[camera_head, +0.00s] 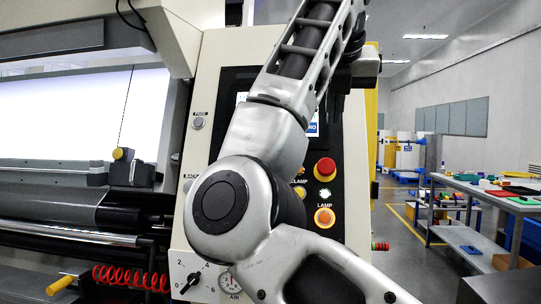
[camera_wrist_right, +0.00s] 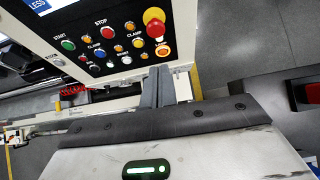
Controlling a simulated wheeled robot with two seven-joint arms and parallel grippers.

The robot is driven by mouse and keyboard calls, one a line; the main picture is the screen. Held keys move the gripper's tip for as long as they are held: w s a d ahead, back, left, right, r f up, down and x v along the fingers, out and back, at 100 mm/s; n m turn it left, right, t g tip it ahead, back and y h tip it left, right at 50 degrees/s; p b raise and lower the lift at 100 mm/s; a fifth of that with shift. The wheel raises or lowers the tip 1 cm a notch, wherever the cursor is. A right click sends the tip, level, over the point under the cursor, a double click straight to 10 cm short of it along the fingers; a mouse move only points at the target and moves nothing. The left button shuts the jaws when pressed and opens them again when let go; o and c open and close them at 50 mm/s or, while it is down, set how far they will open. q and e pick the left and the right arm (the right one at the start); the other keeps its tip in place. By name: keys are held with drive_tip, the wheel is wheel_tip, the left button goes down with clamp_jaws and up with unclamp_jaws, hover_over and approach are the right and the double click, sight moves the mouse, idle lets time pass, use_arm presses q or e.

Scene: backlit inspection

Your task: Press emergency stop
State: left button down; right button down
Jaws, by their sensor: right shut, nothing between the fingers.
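The emergency stop is a red mushroom button on a yellow collar. It sits at the right of the dark control panel in the head view (camera_head: 325,168) and shows large in the right wrist view (camera_wrist_right: 154,24). My right gripper (camera_wrist_right: 159,78) is shut and empty, its fingers pointing at the panel edge below the button in the wrist view. The fingers appear apart from the button. In the head view my right arm crosses the panel and hides much of it; the fingertips are hard to make out there. My left gripper is not in view.
An orange lamp button (camera_head: 324,217) and a lit white-green button (camera_head: 325,195) sit below the emergency stop. Start (camera_wrist_right: 68,45) and stop (camera_wrist_right: 109,31) buttons are close by. A rotary knob (camera_head: 190,283) is lower left. A workbench (camera_head: 461,189) stands at the right beyond open floor.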

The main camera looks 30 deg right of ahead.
drive_tip(key=shift+w+a, duration=0.1)
drive_tip(key=shift+w, duration=0.05)
drive_tip(key=shift+w+f, duration=0.1)
approach(326, 166)
wheel_tip(326, 166, down, 3)
drive_tip(key=shift+w+d+f+p, duration=0.2)
drive_tip(key=shift+w+d+p, duration=0.3)
drive_tip(key=shift+w, duration=0.1)
drive_tip(key=shift+w+d+f+p, duration=0.25)
drive_tip(key=shift+w+d+p, duration=0.2)
drive_tip(key=shift+w, duration=0.1)
drive_tip(key=shift+w+d+f, duration=0.35)
drive_tip(key=shift+w+d, duration=0.05)
drive_tip(key=shift+w, duration=0.15)
